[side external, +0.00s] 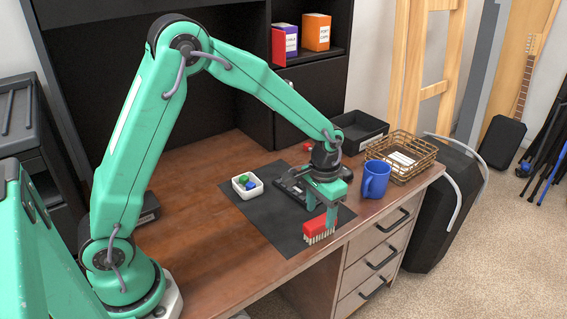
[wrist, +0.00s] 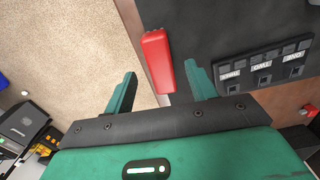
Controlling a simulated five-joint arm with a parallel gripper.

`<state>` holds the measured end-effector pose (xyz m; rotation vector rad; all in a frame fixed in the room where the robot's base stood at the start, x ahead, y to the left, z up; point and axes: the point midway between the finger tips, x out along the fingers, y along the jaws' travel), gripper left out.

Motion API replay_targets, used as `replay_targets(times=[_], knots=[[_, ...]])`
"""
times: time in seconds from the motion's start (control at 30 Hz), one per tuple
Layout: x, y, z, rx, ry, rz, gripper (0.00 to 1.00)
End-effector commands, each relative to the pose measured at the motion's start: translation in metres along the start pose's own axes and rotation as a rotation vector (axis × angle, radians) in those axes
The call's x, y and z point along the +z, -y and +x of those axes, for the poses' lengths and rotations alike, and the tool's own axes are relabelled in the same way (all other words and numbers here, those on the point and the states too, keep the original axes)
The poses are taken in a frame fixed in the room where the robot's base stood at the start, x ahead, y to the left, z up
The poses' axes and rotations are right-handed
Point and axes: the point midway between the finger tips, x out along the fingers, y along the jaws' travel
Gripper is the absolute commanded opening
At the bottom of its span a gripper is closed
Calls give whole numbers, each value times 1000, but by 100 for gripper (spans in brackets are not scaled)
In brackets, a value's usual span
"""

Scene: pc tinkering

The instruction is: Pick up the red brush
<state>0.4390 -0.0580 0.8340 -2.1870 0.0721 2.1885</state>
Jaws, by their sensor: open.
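The red brush (side external: 316,229) with pale bristles is at the front edge of the dark mat (side external: 268,221) on the desk, under my gripper (side external: 322,208). In the wrist view the brush's red body (wrist: 157,60) lies lengthwise ahead of and partly between the two green fingertips of my gripper (wrist: 160,77). Gaps show on both sides of it. My gripper is open and holds nothing. In the side view one finger stands close in front of the brush; I cannot tell whether it touches.
A black device (side external: 291,186) lies on the mat behind my gripper. A white dish (side external: 247,186) with small blocks is to the left. A blue mug (side external: 375,179), wire basket (side external: 408,157) and black tray (side external: 357,132) stand at right and back.

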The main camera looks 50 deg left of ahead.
Motion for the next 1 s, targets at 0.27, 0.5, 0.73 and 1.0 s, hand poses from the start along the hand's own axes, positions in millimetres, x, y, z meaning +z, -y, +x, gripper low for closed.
replay_targets(times=[0.27,0.5,0.73,1.0], knots=[[0,0,6,0,0,0,56],[-1,0,22,0,3,0,56],[-3,0,48,0,3,0,56],[-4,0,58,0,0,0,56]])
